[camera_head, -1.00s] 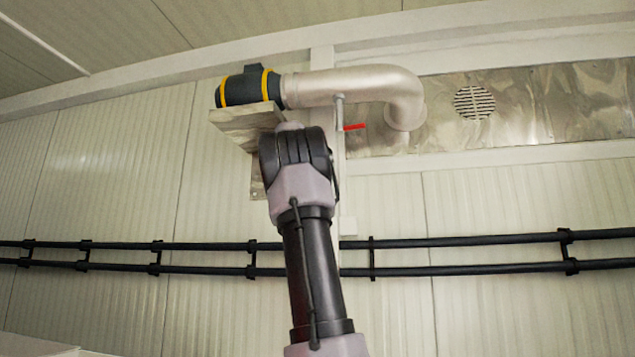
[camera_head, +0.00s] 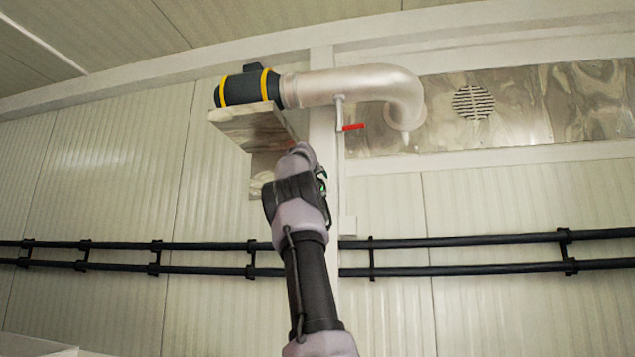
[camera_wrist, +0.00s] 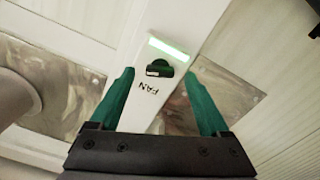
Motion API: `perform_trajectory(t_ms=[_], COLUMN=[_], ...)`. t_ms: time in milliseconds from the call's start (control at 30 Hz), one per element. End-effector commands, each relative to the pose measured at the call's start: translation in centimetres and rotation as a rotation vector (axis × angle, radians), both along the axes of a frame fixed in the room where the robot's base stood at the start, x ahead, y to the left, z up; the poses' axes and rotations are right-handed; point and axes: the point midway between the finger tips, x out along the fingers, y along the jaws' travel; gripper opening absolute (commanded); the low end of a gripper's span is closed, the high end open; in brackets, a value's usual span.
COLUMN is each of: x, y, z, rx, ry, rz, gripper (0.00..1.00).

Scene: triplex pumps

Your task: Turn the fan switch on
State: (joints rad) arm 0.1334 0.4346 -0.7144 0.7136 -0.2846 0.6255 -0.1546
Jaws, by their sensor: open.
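My gripper (camera_wrist: 160,74) is open and empty, with one green finger on each side of the panel and the knob between the tips in the picture. I cannot tell whether the fingers touch anything. In the head view my arm hides most of the gripper, and I cannot make out the switch.
A silver duct (camera_head: 350,84) with a black and yellow fan unit (camera_head: 247,88) runs above my arm. A red-handled valve (camera_head: 352,127) hangs under the duct. Black pipes (camera_head: 480,241) cross the wall.

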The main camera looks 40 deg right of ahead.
Motion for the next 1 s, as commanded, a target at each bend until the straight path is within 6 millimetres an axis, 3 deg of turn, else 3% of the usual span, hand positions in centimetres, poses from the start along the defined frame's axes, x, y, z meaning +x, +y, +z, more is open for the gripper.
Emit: perform_trajectory(t_ms=[200, 533, 567, 767, 1000], x=[0.88, 1.05, 1.05, 1.04, 1.08], y=[-1.17, -1.29, -1.29, -1.28, -1.25], z=[-0.08, -0.13, -0.13, -0.13, -0.14], rx=[0.000, 0.002, 0.002, 0.002, 0.064], ry=[0.001, 0.002, 0.002, 0.002, -0.071], rz=[0.000, 0.002, 0.002, 0.001, 0.001], gripper=[0.80, 0.80, 0.76, 0.00, 0.00])
